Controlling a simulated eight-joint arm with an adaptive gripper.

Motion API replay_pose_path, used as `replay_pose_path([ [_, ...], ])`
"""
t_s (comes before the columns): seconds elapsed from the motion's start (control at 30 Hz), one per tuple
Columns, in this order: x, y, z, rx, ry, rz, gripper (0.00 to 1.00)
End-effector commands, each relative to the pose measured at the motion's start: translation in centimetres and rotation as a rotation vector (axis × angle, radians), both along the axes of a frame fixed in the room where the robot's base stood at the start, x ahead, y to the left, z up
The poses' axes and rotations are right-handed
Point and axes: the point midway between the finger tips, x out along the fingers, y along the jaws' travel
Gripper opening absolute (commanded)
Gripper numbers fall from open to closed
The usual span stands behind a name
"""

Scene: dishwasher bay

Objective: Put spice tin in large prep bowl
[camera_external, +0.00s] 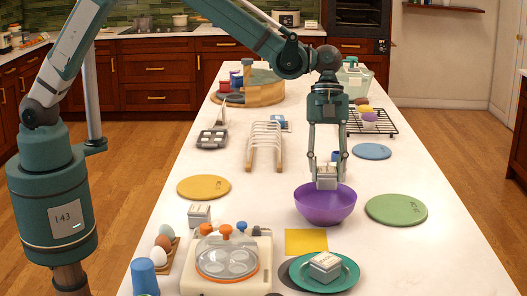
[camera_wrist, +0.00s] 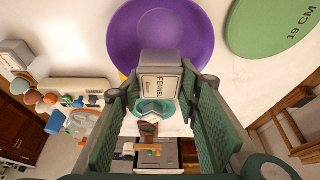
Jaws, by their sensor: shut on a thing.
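My gripper (camera_external: 327,176) is shut on a small white and grey spice tin (camera_external: 327,183). In the wrist view the tin (camera_wrist: 160,80), labelled FENNEL, sits between my green fingers (camera_wrist: 160,100). The large purple prep bowl (camera_external: 325,208) stands on the counter. In the external view the tin appears over the bowl, with its lower end near the rim level; its exact height above the bowl's inside cannot be told. The bowl (camera_wrist: 185,35) lies beyond the tin in the wrist view, its inside partly hidden by the tin.
A green disc (camera_external: 396,210), a yellow square (camera_external: 306,242) and an egg cooker (camera_external: 227,262) surround the bowl. A wire rack (camera_external: 370,121) stands behind.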

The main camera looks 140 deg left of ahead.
Motion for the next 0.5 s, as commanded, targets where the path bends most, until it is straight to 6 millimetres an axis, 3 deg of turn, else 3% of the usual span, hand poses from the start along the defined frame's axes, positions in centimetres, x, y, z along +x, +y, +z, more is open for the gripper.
replay_pose_path([
  [0.3, 0.0, 0.0, -4.2, 0.000, 0.000, 0.000, 0.20],
  [0.5, 0.0, 0.0, -5.5, 0.000, 0.000, 0.000, 0.20],
])
